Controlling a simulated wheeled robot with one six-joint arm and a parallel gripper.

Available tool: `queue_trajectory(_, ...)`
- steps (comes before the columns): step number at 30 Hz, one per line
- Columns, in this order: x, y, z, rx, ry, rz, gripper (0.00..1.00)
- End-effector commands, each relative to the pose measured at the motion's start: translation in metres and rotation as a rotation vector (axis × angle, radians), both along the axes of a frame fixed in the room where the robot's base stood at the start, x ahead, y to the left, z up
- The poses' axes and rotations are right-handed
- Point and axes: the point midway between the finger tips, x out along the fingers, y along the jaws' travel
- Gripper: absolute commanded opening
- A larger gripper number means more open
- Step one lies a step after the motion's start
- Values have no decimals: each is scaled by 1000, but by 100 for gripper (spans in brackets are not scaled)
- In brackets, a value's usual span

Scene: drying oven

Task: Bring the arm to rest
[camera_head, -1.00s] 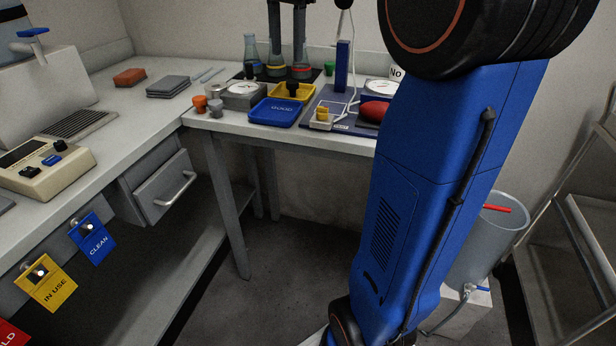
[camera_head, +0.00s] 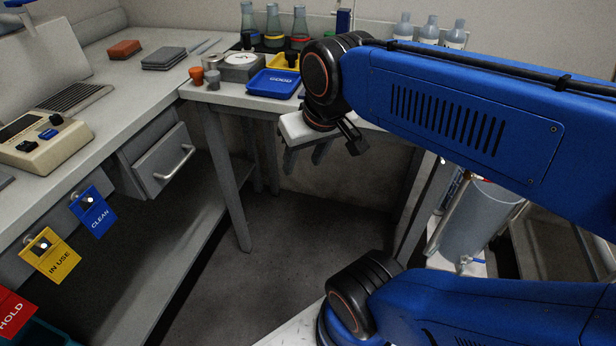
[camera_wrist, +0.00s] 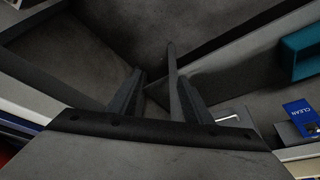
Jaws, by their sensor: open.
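My arm is folded, with its blue links across the right side of the head view. My gripper (camera_head: 308,158) hangs from the wrist just in front of the back table's edge, fingers pointing down, open. In the wrist view my gripper (camera_wrist: 163,95) shows its two dark fingers apart with nothing between them, above the floor and a grey table leg.
A blue tray (camera_head: 274,84) marked GOOD, a scale (camera_head: 239,66) and several flasks stand on the back table (camera_head: 220,97). A drawer (camera_head: 165,160) and hanging CLEAN (camera_head: 92,212) and IN USE (camera_head: 50,256) tags are at left. A bucket (camera_head: 478,220) stands at right.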

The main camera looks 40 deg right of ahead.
Motion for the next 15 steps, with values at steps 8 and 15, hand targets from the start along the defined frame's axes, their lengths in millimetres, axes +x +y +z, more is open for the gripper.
queue_trajectory(8, -23, 6, -33, -37, -32, 112, 45)
queue_trajectory(15, -23, 6, -33, -38, -32, 114, 45)
